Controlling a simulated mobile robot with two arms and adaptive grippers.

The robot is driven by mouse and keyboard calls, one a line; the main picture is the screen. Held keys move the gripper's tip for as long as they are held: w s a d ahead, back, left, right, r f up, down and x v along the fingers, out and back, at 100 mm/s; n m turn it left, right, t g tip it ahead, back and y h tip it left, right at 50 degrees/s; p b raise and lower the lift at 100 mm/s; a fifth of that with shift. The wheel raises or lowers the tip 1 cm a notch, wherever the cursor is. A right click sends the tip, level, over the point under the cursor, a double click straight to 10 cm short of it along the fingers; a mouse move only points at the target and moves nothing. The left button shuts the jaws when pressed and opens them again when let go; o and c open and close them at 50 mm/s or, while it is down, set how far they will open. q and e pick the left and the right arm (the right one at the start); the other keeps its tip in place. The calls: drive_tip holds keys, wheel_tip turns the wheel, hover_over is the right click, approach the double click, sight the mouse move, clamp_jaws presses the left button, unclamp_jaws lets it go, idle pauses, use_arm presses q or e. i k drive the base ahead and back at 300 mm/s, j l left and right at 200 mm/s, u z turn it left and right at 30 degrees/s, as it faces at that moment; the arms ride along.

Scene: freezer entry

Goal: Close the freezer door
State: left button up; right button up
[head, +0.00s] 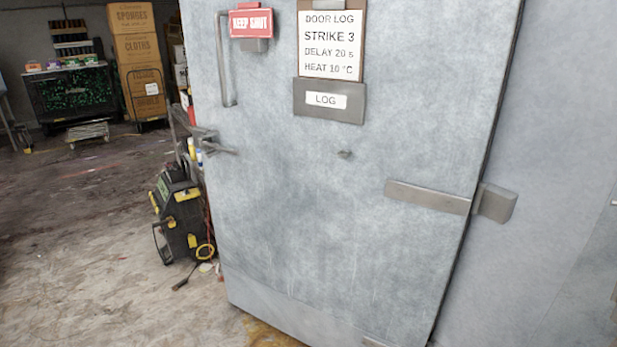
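The freezer door (300,220) is a large grey metal panel filling the middle of the head view. A strap hinge (428,197) joins it at the right to a bracket (495,203) on the grey wall. A vertical bar handle (226,60) is near its left edge, with a metal latch lever (215,145) lower on that edge. The left edge stands against the room behind. The doorway is hidden, so I cannot tell how far open the door is. Neither of my grippers is in view.
The door bears a red "KEEP SHUT" sign (251,23) and a door log board (332,40). A black-and-yellow machine (180,215) with a hose stands just left of the door. Cartons (140,55) on a cart stand farther back. The floor (80,240) at the left is clear.

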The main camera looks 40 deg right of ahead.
sight(341, 217)
drive_tip(key=z, duration=1.1)
